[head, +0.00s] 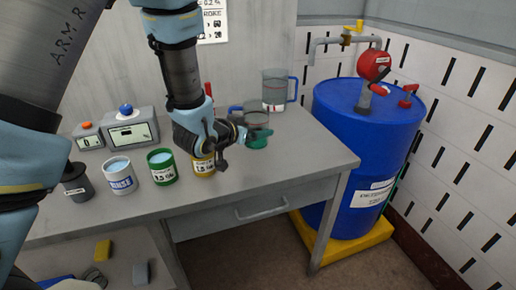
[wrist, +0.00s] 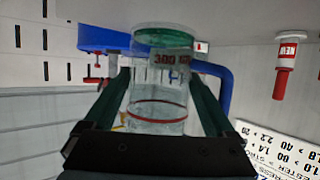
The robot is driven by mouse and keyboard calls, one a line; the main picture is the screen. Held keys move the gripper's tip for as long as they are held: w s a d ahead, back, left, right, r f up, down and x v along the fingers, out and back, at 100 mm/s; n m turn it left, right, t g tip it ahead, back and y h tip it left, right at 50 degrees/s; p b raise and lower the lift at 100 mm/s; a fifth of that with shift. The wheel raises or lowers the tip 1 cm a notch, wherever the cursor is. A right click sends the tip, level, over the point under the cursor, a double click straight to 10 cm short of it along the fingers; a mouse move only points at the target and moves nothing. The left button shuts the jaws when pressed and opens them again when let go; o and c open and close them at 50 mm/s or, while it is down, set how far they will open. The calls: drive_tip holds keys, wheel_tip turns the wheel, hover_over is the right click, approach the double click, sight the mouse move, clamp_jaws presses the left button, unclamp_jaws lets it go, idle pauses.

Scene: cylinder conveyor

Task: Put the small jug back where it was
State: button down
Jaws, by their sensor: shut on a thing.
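The small jug (head: 257,118) is clear with a greenish base, near the back right of the grey bench. My gripper (head: 246,134) is shut on it from the left. In the wrist view, which is upside down, the jug (wrist: 158,118) stands between the two dark green fingers, with a "300" label and its green base at the top of the picture. I cannot tell whether its base touches the bench.
Yellow (head: 204,167), green (head: 161,167) and white-blue (head: 120,177) cans stand along the bench's front, with a dark pot (head: 76,183) further left. Two grey instruments (head: 131,128) are behind. A blue drum (head: 365,140) stands right of the bench. The bench's right front is clear.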

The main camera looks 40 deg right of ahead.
sight(254, 149)
wheel_tip(254, 149, down, 7)
drive_tip(key=shift+r+p, duration=0.2)
drive_tip(key=shift+p, duration=0.7)
drive_tip(key=shift+f, duration=0.1)
drive_tip(key=shift+f, duration=0.1)
drive_tip(key=shift+f+b, duration=0.1)
drive_tip(key=shift+b, duration=0.2)
unclamp_jaws()
